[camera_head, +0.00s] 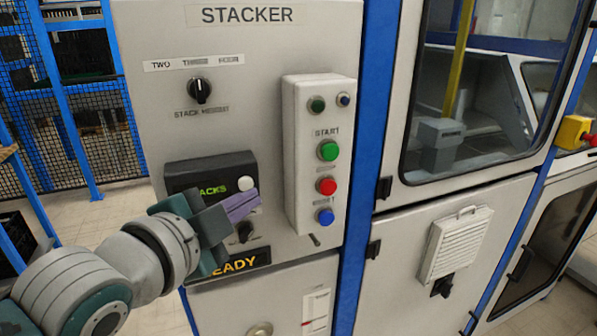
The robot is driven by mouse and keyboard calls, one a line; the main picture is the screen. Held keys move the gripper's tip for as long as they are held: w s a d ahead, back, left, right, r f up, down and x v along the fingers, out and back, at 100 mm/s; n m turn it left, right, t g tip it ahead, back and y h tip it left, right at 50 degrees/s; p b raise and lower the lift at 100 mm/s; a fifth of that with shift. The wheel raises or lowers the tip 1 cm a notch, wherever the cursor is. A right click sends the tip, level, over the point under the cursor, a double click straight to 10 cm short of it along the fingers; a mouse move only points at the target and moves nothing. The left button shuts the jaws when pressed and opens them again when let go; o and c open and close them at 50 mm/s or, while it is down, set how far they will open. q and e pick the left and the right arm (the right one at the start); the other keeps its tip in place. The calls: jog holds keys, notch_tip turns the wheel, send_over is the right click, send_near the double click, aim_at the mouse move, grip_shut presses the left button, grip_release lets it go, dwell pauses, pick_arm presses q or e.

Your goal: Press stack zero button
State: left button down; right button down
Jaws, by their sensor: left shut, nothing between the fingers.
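The grey STACKER panel (250,50) stands upright in front of me. A dark counter unit (184,179) on it has a display with green lettering, partly hidden, of which "ACKS" can be read. A round white button (246,184) sits at the right end of that unit; no label for it is readable. My left gripper (243,206) is shut and empty, its purple fingers just below the white button in the picture. I cannot tell whether the fingertips touch the panel. The gripper hides part of the counter unit and of the "READY" sign. My right gripper is out of view.
A raised button box (291,190) right of the gripper carries green (328,150), red (326,186) and blue (325,217) buttons. A black selector knob (200,91) sits above, and another (244,232) just below the fingers. A windowed cabinet stands at right.

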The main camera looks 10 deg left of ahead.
pick_arm(q)
jog(key=shift+w, duration=0.1)
dwell(0.6)
jog(key=shift+w+a, duration=0.25)
jog(key=shift+w+a, duration=0.25)
jog(key=shift+w, duration=0.1)
dwell(0.7)
dwell(0.3)
jog(key=shift+s+d+p, duration=0.3)
jog(key=shift+s+d, duration=0.2)
jog(key=shift+s, duration=0.2)
jog(key=s+d+p, duration=0.1)
jog(key=s, duration=0.1)
jog(key=s+d+p, duration=0.1)
jog(key=s, duration=0.1)
jog(key=shift+d, duration=0.4)
